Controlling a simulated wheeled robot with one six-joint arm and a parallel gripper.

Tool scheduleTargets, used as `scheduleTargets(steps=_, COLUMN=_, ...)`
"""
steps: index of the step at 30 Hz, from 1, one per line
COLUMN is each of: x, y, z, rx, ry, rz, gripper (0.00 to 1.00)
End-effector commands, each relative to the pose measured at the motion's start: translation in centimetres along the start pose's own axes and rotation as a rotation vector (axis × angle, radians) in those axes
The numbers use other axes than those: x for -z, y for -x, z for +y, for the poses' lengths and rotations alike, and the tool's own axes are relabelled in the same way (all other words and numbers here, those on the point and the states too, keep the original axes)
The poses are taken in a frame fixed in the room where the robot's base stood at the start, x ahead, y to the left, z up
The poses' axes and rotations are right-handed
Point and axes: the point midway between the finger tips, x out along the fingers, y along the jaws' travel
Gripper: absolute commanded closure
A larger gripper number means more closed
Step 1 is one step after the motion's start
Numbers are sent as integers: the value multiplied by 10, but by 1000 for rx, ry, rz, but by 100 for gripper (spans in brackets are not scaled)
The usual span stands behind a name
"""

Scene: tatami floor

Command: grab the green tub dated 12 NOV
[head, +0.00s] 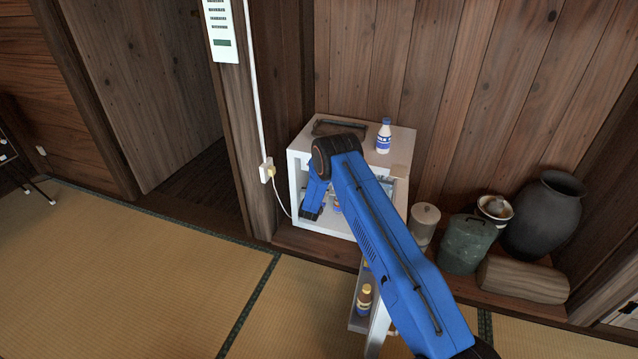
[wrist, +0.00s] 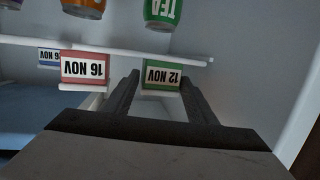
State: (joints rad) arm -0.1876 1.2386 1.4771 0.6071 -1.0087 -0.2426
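The wrist view is upside down. The green tub dated 12 NOV (wrist: 162,77) stands on a pale shelf (wrist: 110,43) inside the small white fridge (head: 300,180). My gripper (wrist: 160,82) is open, with one dark finger on either side of this tub. I cannot tell whether either finger touches it. A red tub dated 16 NOV (wrist: 84,67) stands beside it, just outside the fingers to the left. A blue-labelled tub (wrist: 48,57) is farther left, its date only partly readable. In the head view my arm reaches into the fridge and hides much of its inside.
A green TEA container (wrist: 162,12) and an orange one (wrist: 83,8) show on another level. The fridge door is open, with bottles (head: 364,299) in it. A white-blue bottle (head: 384,136) and dark tray (head: 338,129) sit on top. Jars (head: 545,215) and a log (head: 522,280) stand right.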

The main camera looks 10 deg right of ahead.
Motion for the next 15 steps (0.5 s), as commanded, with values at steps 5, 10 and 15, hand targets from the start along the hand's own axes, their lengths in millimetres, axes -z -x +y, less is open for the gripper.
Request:
scheduleTargets(steps=5, x=0, y=0, z=0, rx=0, ry=0, rz=-1, gripper=80)
scheduleTargets(steps=10, x=0, y=0, z=0, rx=0, ry=0, rz=0, gripper=80)
scheduleTargets(steps=15, x=3, y=2, z=-1, rx=0, ry=0, rz=0, gripper=80)
